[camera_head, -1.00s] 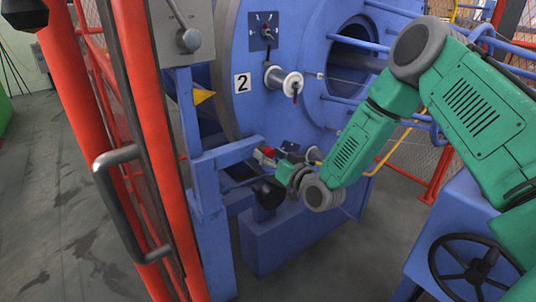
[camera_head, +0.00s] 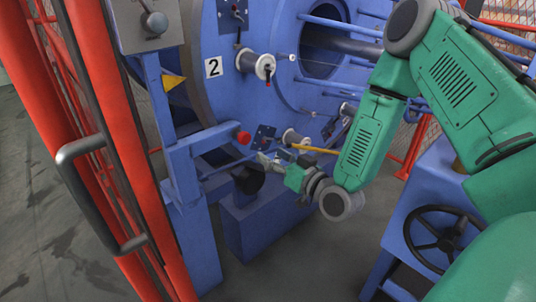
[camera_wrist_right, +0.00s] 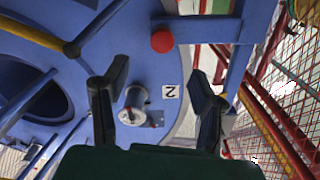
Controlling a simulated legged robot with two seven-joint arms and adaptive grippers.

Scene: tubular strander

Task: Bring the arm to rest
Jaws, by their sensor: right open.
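My right arm comes in from the right in the head view. My right gripper (camera_head: 268,163) is small there, in front of the blue machine's lower part. In the wrist view the two dark fingers of the right gripper (camera_wrist_right: 157,76) stand wide apart with nothing between them touching either finger. A white spool (camera_wrist_right: 133,106) shows beyond the gap, against the blue disc. My left gripper is not in view.
The blue strander disc (camera_head: 235,105) carries a number 2 plate (camera_head: 212,67) and a spool (camera_head: 254,63). A red knob (camera_head: 243,137) sits close to the right gripper. A red gate post (camera_head: 130,120) stands left, a black handwheel (camera_head: 442,240) right. Open floor lies at left.

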